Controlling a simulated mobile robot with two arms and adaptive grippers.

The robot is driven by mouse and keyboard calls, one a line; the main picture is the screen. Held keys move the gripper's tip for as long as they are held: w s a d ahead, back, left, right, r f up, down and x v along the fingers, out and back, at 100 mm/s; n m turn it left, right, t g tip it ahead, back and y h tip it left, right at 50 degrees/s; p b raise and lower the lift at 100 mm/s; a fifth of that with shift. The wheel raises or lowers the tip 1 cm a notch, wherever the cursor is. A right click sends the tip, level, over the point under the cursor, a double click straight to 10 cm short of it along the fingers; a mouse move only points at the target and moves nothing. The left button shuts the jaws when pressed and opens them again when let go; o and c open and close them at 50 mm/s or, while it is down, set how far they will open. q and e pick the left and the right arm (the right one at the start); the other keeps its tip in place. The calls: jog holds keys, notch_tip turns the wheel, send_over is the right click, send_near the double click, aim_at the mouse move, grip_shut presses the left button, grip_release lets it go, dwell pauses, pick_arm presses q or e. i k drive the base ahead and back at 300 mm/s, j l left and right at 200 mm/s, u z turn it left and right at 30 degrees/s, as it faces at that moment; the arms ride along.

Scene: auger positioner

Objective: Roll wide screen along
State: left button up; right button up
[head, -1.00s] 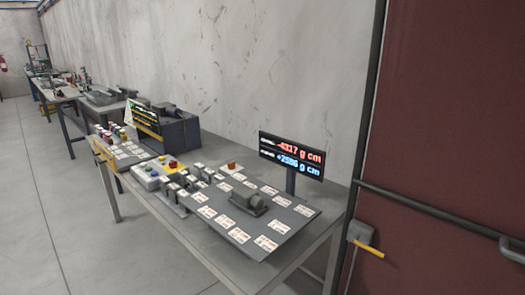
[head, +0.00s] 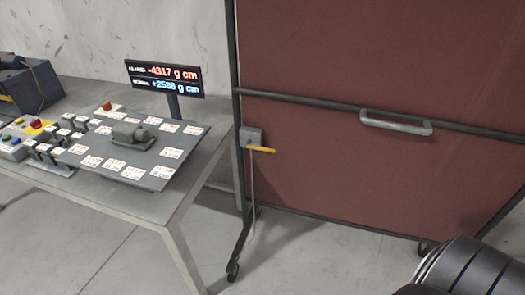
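The wide screen (head: 370,160) is a dark red panel in a dark metal frame, filling the right half of the head view. A horizontal bar crosses it, with a pale grab handle (head: 396,123) on the bar. A grey box with a yellow lever (head: 261,150) sits on its left post. A foot with casters (head: 233,271) stands on the floor below that post, and another caster (head: 424,249) shows at the lower right. A dark rounded part at the bottom right looks like my own arm. Neither gripper is in view.
A metal table (head: 184,199) stands left of the screen, close to its left post. It carries a tilted board (head: 131,170) with labels and a small grey device, a digital display (head: 164,78), and a button box (head: 12,149). Grey floor is clear in front.

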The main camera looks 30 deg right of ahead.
aim_at(402, 119)
jog(key=z, duration=1.8)
